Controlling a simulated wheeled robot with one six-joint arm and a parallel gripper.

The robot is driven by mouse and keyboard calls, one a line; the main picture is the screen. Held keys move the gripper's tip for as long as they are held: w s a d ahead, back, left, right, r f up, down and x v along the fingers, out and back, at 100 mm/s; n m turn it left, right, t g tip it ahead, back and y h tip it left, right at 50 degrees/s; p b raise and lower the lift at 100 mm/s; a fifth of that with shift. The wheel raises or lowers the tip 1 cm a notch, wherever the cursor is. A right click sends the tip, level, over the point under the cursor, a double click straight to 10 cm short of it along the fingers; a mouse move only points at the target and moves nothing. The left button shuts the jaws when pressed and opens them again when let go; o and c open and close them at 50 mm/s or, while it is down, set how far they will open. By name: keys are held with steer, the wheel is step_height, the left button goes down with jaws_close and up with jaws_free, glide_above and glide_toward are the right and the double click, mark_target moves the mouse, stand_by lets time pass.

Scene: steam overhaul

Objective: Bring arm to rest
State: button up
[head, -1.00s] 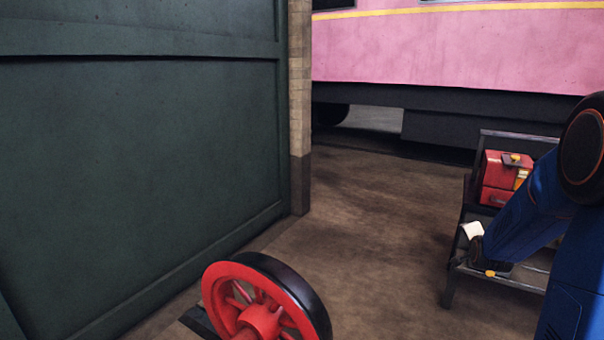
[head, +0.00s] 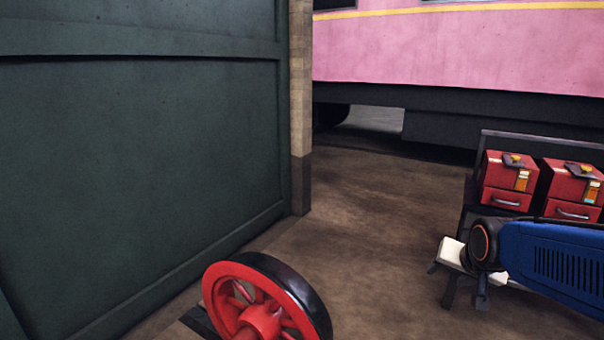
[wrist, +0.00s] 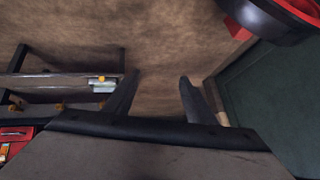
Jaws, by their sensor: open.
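My arm (head: 555,255) is blue with a dark round joint and reaches in from the right edge in the head view. It passes in front of the lower part of a dark bench. My gripper (wrist: 155,88) shows in the wrist view with its two dark fingers spread apart. Nothing is between them but brown floor beyond. In the head view I cannot clearly make out the fingers near the end of the arm.
The dark bench (head: 470,192) holds red boxes (head: 507,182) at the right. A red wheel with a black rim (head: 262,300) stands at the bottom. A dark green wall (head: 140,170) fills the left. A pink carriage (head: 460,50) is behind. Mid floor is clear.

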steer(key=s+a+n+g, duration=0.1)
steer(key=s+a+n, duration=0.1)
steer(key=s, duration=0.7)
steer(key=s+a+f+n+g+y, duration=0.1)
steer(key=s+a+n+g, duration=0.1)
steer(key=s, duration=0.8)
steer(key=shift+a+f+n, duration=0.15)
steer(key=shift+a+n, duration=0.65)
steer(key=shift+a, duration=0.15)
